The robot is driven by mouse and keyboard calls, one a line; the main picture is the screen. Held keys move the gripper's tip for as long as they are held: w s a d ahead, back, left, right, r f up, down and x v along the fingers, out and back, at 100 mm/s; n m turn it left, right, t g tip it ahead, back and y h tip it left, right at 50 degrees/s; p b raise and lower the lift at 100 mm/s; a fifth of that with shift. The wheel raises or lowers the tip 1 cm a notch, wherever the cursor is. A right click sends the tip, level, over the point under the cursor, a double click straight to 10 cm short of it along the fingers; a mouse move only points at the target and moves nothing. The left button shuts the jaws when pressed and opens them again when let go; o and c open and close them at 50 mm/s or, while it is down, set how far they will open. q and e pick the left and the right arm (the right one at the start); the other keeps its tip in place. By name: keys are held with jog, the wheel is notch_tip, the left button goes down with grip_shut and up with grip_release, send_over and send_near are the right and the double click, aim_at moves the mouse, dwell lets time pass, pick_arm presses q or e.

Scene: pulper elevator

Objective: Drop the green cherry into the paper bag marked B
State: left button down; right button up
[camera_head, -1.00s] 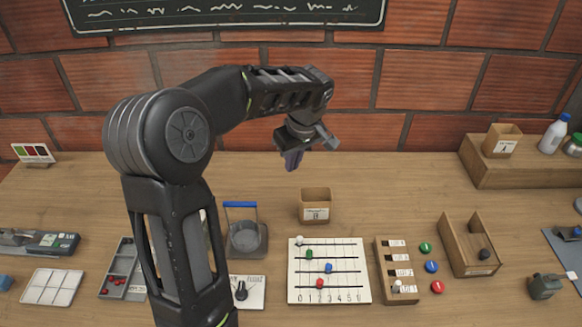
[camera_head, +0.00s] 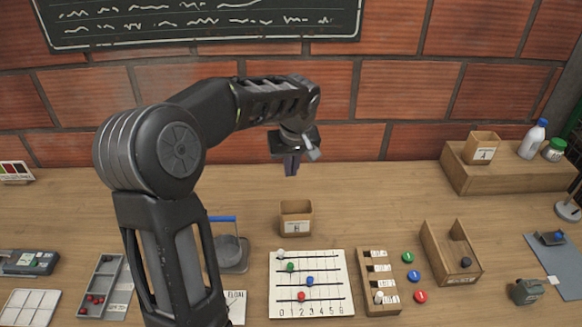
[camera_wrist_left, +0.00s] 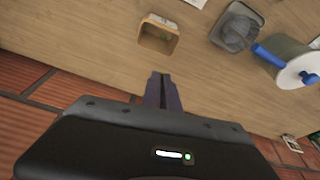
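The open-topped brown paper bag (camera_head: 297,222) stands near the middle of the table; its label is small and looks like a B. It also shows in the left wrist view (camera_wrist_left: 157,40), with its opening visible and its inside looking empty. My left gripper (camera_head: 291,168) is above and behind the bag in the head view, fingers pointing down. In the left wrist view the fingertips (camera_wrist_left: 163,82) are close together, a little apart from the bag. No green cherry is visible; whether a small one is hidden between the fingers cannot be seen. My right gripper is not in view.
A second bag marked A (camera_head: 482,148) stands on a wooden step (camera_head: 500,178) at the right. A grey tray with red cherries (camera_head: 92,300) is at the left. A bead board (camera_head: 310,290) lies in front of the bag, and a blue-handled device (camera_head: 230,250) stands left of it.

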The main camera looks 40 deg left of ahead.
pick_arm(q)
jog(key=shift+f, duration=0.15)
notch_tip(320, 180, down, 6)
jog(key=b, duration=0.3)
jog(key=shift+b, duration=0.4)
jog(key=c, duration=1.5)
grip_release()
jog(key=shift+r, duration=0.2)
jog(key=b+v, duration=0.1)
jog(key=v, duration=0.6)
jog(key=shift+d+r, duration=0.15)
jog(key=shift+r, duration=0.2)
